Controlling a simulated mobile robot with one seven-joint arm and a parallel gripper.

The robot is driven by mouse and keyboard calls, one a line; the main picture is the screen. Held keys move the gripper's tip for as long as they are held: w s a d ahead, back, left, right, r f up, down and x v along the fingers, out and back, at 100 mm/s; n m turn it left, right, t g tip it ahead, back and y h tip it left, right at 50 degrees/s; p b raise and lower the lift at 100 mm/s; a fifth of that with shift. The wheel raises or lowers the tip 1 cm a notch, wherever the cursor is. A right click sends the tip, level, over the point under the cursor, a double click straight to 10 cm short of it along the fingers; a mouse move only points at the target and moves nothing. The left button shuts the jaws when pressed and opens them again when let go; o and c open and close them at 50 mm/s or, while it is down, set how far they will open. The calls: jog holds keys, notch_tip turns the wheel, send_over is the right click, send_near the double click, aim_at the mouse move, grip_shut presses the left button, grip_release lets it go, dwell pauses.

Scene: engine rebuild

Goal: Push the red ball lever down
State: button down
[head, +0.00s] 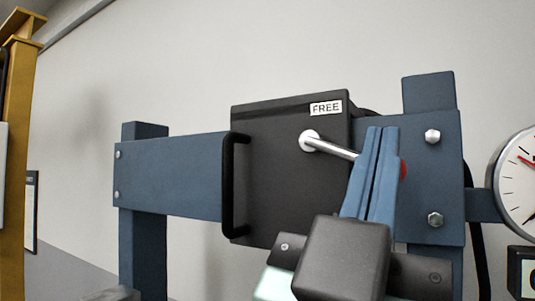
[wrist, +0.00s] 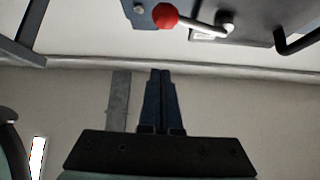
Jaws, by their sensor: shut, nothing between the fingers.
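The lever is a silver rod (head: 335,149) on a round hub (head: 309,140) on a dark box. In the head view it slopes right and slightly down. Its red ball (head: 403,171) is mostly hidden behind my gripper's fingers. The wrist view shows the whole red ball (wrist: 165,15) with its rod (wrist: 196,25) near the top edge. My gripper (head: 382,130) is shut and empty, its blue fingers pointing up in front of the ball in the head view. In the wrist view the fingertips (wrist: 161,72) are apart from the ball. Contact is not visible.
The dark box (head: 270,190) has a "FREE" label (head: 326,108) and a black handle (head: 232,185) on its left. A blue bolted frame (head: 170,175) carries it. A round gauge (head: 520,180) stands at the right. A yellow post (head: 15,160) is at far left.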

aim_at(347, 154)
jog(key=p+x, duration=0.3)
jog(key=x, duration=0.3)
jog(key=shift+w+d+f, duration=0.1)
jog(key=shift+w+f, duration=0.1)
jog(key=shift+f, duration=0.45)
jog(key=shift+w+d+f, duration=0.1)
jog(key=shift+w+f, duration=0.1)
jog(key=shift+f, duration=0.5)
jog(key=shift+w+d+f, duration=0.1)
jog(key=shift+w+f, duration=0.1)
jog(key=shift+f, duration=0.45)
jog(key=shift+a+f+b, duration=0.1)
jog(key=shift+f+b, duration=0.05)
jog(key=shift+b, duration=0.25)
jog(key=shift+f+m+g+h+b, duration=0.15)
jog(key=shift+m+g+h+b, duration=0.25)
jog(key=shift+m+h+b, duration=0.3)
